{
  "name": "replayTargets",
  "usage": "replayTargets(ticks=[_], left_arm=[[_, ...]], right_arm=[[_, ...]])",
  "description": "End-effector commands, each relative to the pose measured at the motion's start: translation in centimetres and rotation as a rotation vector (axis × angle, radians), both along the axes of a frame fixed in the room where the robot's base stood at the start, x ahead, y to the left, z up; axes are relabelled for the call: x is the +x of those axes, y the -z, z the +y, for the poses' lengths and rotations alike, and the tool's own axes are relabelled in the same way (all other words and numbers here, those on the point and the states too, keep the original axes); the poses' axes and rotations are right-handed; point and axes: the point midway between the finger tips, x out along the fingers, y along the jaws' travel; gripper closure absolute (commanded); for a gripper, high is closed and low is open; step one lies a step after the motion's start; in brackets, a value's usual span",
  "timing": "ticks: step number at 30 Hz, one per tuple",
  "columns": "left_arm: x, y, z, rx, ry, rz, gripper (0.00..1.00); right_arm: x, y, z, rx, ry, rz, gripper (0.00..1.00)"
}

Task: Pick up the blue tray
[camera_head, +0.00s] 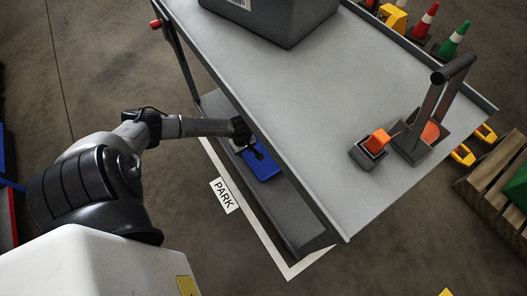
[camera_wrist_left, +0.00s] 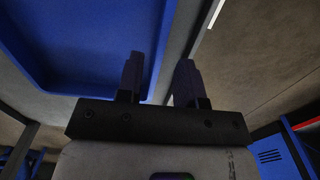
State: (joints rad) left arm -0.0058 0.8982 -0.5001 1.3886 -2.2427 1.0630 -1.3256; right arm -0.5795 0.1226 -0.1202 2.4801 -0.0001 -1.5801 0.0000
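The blue tray (camera_head: 265,166) lies on the lower shelf of the grey cart, partly hidden by the top shelf and my gripper. My left gripper (camera_head: 256,150) reaches in from the left under the edge of the top shelf, at the tray. In the left wrist view, the blue tray (camera_wrist_left: 80,42) fills the upper left. The two dark fingers of my left gripper (camera_wrist_left: 160,65) stand apart, with the tray's edge running between them. I cannot tell whether either finger touches it. My right gripper is not in view.
The cart's top shelf (camera_head: 300,95) overhangs the lower shelf (camera_head: 285,205). It carries a grey bin (camera_head: 275,18), a small box with an orange block (camera_head: 378,140) and a dark upright fixture (camera_head: 428,115). A wooden pallet (camera_head: 495,185) lies at right.

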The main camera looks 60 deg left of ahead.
Motion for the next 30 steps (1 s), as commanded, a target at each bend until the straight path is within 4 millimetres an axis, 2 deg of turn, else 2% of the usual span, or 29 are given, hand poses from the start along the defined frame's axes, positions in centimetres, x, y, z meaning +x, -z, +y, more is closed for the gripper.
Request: replayTargets(ticks=[1,3,13,24,30], left_arm=[[0.0,0.8,0.0,-0.001,-0.001,0.0,0.66],[0.0,1.2,0.0,0.0,-0.001,-0.001,0.66],[0.0,2.3,-0.1,0.0,-0.001,-0.001,0.66],[0.0,6.4,-0.2,-0.001,-0.002,0.0,0.66],[0.0,6.6,-0.1,0.0,-0.001,-0.001,0.66]], right_arm=[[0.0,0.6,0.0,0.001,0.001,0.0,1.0],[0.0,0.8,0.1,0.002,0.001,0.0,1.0],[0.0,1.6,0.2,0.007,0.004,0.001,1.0],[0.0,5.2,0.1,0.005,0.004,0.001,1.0],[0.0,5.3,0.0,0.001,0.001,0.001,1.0]])
